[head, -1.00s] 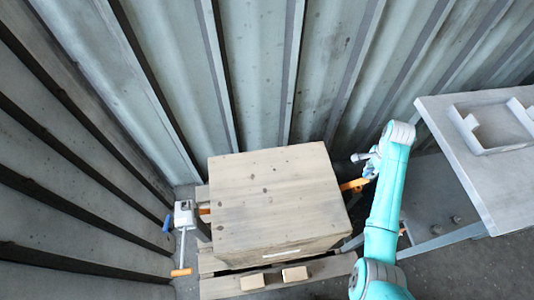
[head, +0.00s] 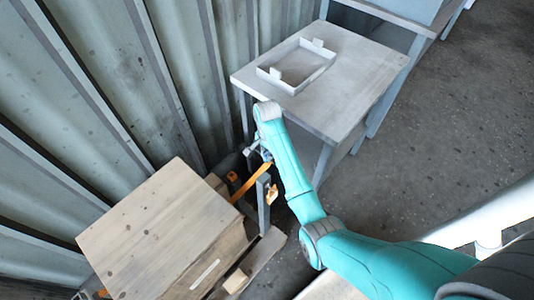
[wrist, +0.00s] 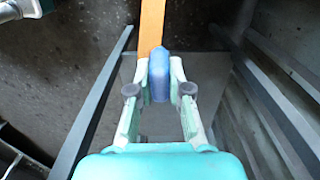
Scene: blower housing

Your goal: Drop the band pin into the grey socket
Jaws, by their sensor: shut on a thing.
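My gripper (wrist: 159,90) is shut on a blue piece, which I take to be the band pin (wrist: 159,75). An orange band (wrist: 151,25) runs away from the pin, up out of the wrist view. In the head view my gripper (head: 257,151) is beside the orange band (head: 250,183), between the wooden crate and the grey table; the pin is too small to make out there. A grey upright post (head: 264,207) stands just below the gripper in the picture, with an orange piece (head: 272,194) hanging beside it. I cannot tell whether this post carries the grey socket; no socket opening shows.
The wooden crate (head: 165,225) sits on a pallet (head: 262,252) at lower left. A grey table (head: 350,85) with a pale open frame (head: 297,84) on it stands behind the gripper. Corrugated walls close the left and back. Floor is free at right.

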